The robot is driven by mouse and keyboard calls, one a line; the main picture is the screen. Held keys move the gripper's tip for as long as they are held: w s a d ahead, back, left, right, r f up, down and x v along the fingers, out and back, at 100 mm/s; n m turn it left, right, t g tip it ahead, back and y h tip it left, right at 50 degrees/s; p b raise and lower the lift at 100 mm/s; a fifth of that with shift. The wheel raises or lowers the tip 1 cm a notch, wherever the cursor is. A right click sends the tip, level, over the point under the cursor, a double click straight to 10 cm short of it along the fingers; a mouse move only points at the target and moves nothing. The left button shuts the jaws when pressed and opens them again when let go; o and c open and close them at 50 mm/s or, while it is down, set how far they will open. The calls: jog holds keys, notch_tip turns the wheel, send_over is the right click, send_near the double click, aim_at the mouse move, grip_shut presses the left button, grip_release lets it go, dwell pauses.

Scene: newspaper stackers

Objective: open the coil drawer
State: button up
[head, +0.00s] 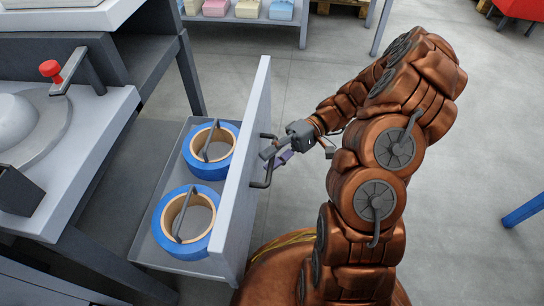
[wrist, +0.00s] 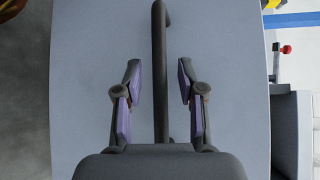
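The coil drawer (head: 243,195) stands pulled out from under the grey machine, with its tray showing. Two blue coils with tan cores lie inside, a far one (head: 209,172) and a near one (head: 190,243). A dark bar handle (head: 268,172) is on the drawer's outer face. My gripper (head: 276,156) is at that handle. In the wrist view the handle bar (wrist: 159,30) runs between the two purple-padded fingers of my gripper (wrist: 158,72). The fingers are spread, with a gap on each side of the bar. The lower end of the bar is hidden by my gripper.
The machine top (head: 100,130) with a red knob (head: 50,69) is at the left. A shelf (head: 255,20) with colored stacks stands at the back. A blue bar (head: 524,210) is at the right edge. The floor behind my arm is clear.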

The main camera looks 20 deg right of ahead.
jog(key=shift+d, duration=0.15)
jog(key=v, duration=0.7)
jog(key=shift+d+r, duration=0.1)
jog(key=shift+r, duration=0.05)
dwell(0.5)
jog(key=s+a+r+g+h+p, duration=0.1)
jog(key=s+a+r+h+p, duration=0.25)
jog(key=r+p, duration=0.45)
jog(key=s+a+r+n+g+h+p, duration=0.1)
jog(key=s+a+r+h+p, duration=0.2)
jog(key=r+p, duration=0.5)
jog(key=s+a+r+h+p, duration=0.2)
jog(key=s+a+r+p, duration=0.15)
jog(key=r, duration=0.85)
jog(key=s+d+r+m+t+h+p, duration=0.1)
jog(key=s+r+p, duration=0.4)
jog(key=r+p, duration=0.5)
jog(key=s+d+r+m+t+h+p, duration=0.1)
jog(key=s+r+t+h+p, duration=0.2)
jog(key=r+p, duration=0.7)
jog(key=s+h+p, duration=0.1)
jog(key=s+h, duration=0.1)
jog(key=h, duration=0.1)
jog(key=shift+s+d+p, duration=0.2)
jog(key=shift+d+p, duration=0.1)
jog(key=shift+d, duration=0.05)
jog(key=shift+a+r+h, duration=0.1)
jog(key=shift+h, duration=0.15)
